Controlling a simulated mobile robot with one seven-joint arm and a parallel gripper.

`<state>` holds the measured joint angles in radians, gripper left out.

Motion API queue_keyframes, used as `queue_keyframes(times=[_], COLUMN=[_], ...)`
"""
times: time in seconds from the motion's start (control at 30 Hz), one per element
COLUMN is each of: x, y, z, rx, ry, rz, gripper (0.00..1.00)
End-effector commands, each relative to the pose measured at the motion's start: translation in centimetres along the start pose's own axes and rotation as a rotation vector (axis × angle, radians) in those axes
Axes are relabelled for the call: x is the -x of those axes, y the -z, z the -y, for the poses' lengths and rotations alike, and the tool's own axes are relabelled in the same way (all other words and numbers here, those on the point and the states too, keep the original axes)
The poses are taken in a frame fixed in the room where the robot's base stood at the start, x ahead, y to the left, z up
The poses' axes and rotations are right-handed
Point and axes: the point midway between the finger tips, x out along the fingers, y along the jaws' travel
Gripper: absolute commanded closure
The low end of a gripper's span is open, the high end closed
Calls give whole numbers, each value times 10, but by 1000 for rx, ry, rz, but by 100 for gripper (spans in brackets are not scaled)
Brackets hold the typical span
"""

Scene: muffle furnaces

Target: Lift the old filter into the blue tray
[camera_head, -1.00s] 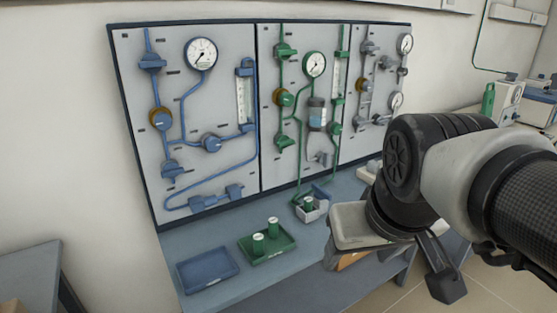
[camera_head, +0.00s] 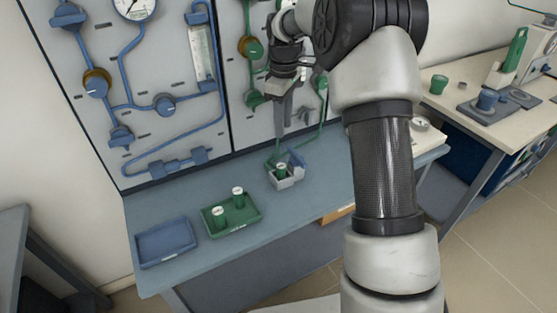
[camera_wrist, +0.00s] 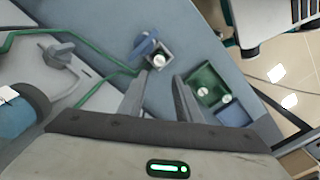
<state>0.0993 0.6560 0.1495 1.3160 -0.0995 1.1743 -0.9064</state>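A green cartridge with a pale top, apparently the old filter (camera_head: 281,171), stands in a small grey-white housing (camera_head: 288,184) with a blue lid (camera_head: 298,160) tipped open. In the wrist view, the same filter (camera_wrist: 158,60) shows in its housing beyond the fingertips.
A green tray (camera_head: 247,225) with two green cartridges (camera_head: 219,216) lies between the blue tray and the housing. The panel (camera_head: 165,70) with pipes and gauges rises behind the bench. A second bench (camera_head: 470,125) with equipment stands at right. The bench's front strip is clear.

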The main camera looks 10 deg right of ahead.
Motion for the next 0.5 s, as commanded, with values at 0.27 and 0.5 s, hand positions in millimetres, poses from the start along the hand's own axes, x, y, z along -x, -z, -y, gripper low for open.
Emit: queue_keyframes(times=[0.27, 0.5], x=[-49, -99], y=[0, 1], z=[0, 0], rx=[6, 5], ry=[7, 5], rz=[4, 3], gripper=[69, 69])
